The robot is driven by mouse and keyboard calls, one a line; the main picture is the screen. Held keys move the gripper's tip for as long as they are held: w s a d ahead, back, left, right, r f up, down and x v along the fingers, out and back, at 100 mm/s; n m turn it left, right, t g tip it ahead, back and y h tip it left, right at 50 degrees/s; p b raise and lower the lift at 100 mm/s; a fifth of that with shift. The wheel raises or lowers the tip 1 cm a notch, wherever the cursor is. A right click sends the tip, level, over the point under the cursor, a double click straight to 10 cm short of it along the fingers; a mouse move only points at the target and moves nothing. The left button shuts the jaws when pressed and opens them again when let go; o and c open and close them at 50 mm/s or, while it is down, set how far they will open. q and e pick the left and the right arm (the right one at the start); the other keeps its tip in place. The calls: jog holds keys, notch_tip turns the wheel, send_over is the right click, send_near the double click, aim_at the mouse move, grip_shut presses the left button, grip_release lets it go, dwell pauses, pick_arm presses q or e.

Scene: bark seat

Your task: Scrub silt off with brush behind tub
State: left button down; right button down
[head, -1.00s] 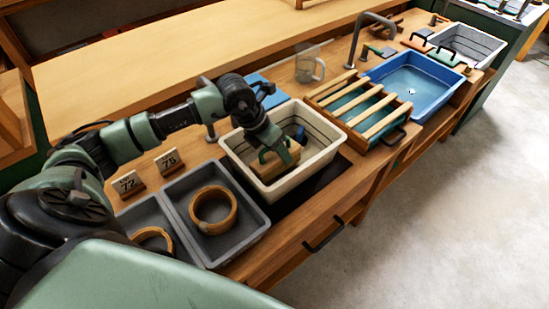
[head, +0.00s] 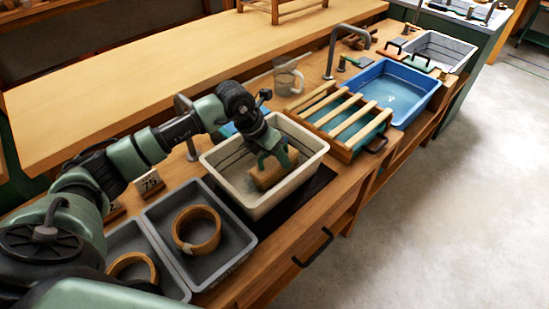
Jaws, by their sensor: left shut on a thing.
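A cream tub (head: 313,139) with water in it stands in the worktop. My left gripper (head: 273,158) reaches down into the tub and is shut on a brown wooden piece (head: 270,175). The piece is tilted inside the tub, and its lower edge is close to or in the water; I cannot tell which. A blue flat thing (head: 228,129) shows behind the tub, mostly hidden by my arm. I cannot make out a brush there. My right gripper is out of view.
Two grey trays (head: 246,243) at the left each hold a brown ring (head: 196,229). A slatted wooden rack (head: 333,125), a blue basin (head: 436,88) and a clear jug (head: 288,80) stand beyond the tub. A number card (head: 150,184) stands behind the trays.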

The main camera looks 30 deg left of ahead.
pick_arm(q)
jog(key=shift+w+a+r, duration=0.1)
jog(key=shift+w+a, duration=0.05)
jog(key=shift+a, duration=0.05)
jog(key=shift+w+r+p, duration=0.15)
jog(key=shift+r+p, duration=0.55)
jog(key=shift+r, duration=0.1)
jog(key=shift+r+p, duration=1.25)
jog(key=shift+r, duration=0.8)
jog(key=shift+d+r+p, duration=0.1)
jog(key=shift+r+p, duration=0.75)
jog(key=shift+r, duration=0.7)
jog(key=shift+f, duration=0.1)
